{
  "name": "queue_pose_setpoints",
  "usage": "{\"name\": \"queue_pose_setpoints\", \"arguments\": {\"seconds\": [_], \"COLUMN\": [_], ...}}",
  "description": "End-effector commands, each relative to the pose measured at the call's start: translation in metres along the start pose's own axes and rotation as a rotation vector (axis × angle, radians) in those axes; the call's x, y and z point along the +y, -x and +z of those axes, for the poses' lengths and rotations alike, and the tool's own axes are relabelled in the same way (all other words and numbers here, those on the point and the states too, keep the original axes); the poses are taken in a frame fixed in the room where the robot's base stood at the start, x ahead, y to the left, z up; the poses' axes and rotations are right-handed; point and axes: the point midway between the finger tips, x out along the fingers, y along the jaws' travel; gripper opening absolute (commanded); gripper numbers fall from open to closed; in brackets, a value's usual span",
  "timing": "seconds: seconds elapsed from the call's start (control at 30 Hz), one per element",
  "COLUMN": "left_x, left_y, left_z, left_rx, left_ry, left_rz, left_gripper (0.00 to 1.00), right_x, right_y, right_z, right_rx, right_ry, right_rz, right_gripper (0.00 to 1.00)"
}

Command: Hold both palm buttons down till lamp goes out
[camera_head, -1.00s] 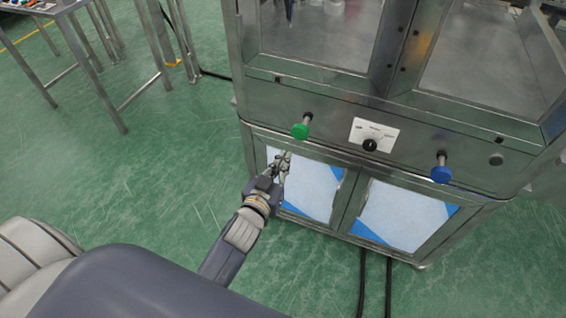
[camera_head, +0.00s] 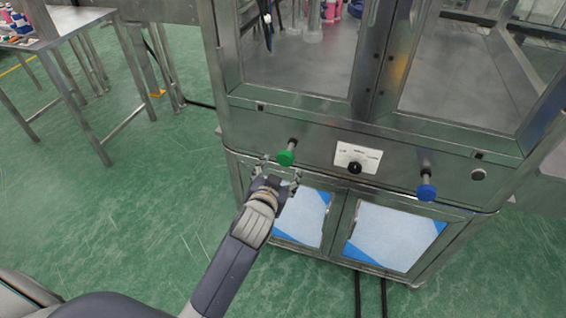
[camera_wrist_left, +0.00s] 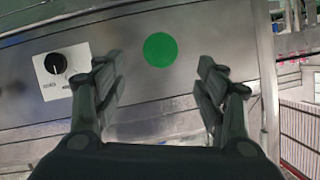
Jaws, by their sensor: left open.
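The green palm button (camera_head: 285,158) sticks out on a short stem from the steel cabinet's front panel. The blue palm button (camera_head: 427,192) sticks out farther right on the same panel. My left gripper (camera_head: 276,169) is open and empty, just below and in front of the green button in the head view. In the left wrist view, the green button (camera_wrist_left: 160,50) shows as a full disc beyond the gap between my open fingers (camera_wrist_left: 160,85), and no finger visibly touches it. My right gripper is not in view. I cannot make out a lit lamp.
A white dial plate with a black knob (camera_head: 354,168) sits between the buttons. A small round fitting (camera_head: 478,174) is right of the blue button. The cabinet has glass doors above. A metal table (camera_head: 75,22) stands at the left, with open green floor between.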

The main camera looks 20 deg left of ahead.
Motion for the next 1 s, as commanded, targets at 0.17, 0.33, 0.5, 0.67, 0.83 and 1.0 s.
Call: {"name": "queue_pose_setpoints", "arguments": {"seconds": [0.17,0.33,0.5,0.67,0.83,1.0], "left_x": [-0.001,-0.001,-0.001,-0.001,-0.001,-0.001], "left_y": [-0.030,-0.057,-0.080,-0.095,-0.102,-0.103], "left_z": [-0.001,-0.001,-0.001,-0.001,-0.001,-0.001], "left_rx": [0.002,0.002,0.002,0.001,0.003,0.002], "left_ry": [-0.001,0.000,0.000,0.001,0.001,0.001], "left_rz": [-0.002,-0.001,-0.001,-0.001,-0.001,-0.001], "left_gripper": [0.65,0.65,0.65,0.65,0.65,0.65], "right_x": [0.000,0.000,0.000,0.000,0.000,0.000], "right_y": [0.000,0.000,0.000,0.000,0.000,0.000], "right_z": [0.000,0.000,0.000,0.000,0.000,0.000], "right_rx": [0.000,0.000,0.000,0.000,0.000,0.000], "right_ry": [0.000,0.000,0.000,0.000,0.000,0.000], "right_rz": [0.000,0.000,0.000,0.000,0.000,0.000], "right_gripper": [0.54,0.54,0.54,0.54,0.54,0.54]}}
